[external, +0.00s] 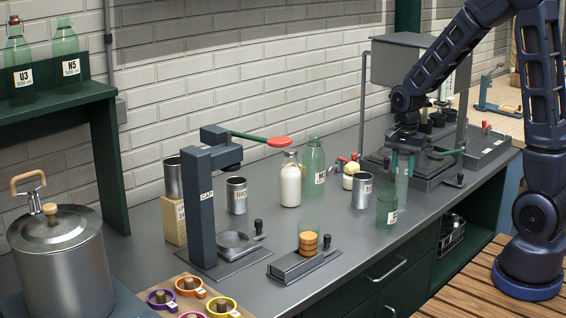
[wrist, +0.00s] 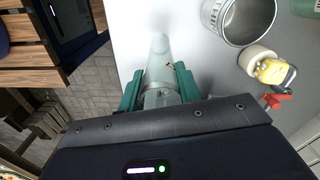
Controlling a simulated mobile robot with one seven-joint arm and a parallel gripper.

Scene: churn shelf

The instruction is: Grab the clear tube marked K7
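My gripper (external: 402,168) points down over the right part of the counter, with its two teal fingers apart. Clear, faintly green glass (wrist: 160,78) lies between the fingers in the wrist view, filling most of the gap. In the external view a clear tube (external: 402,183) shows between and below the fingers. I cannot tell whether the fingers press on it. No K7 mark is legible in either view.
A metal cup (external: 362,191) stands left of the gripper, with a yellow-topped jar (external: 349,180) behind it. Farther left are a green bottle (external: 314,168) and a milk bottle (external: 291,184). A grey machine (external: 405,60) stands behind. The counter's front edge is close.

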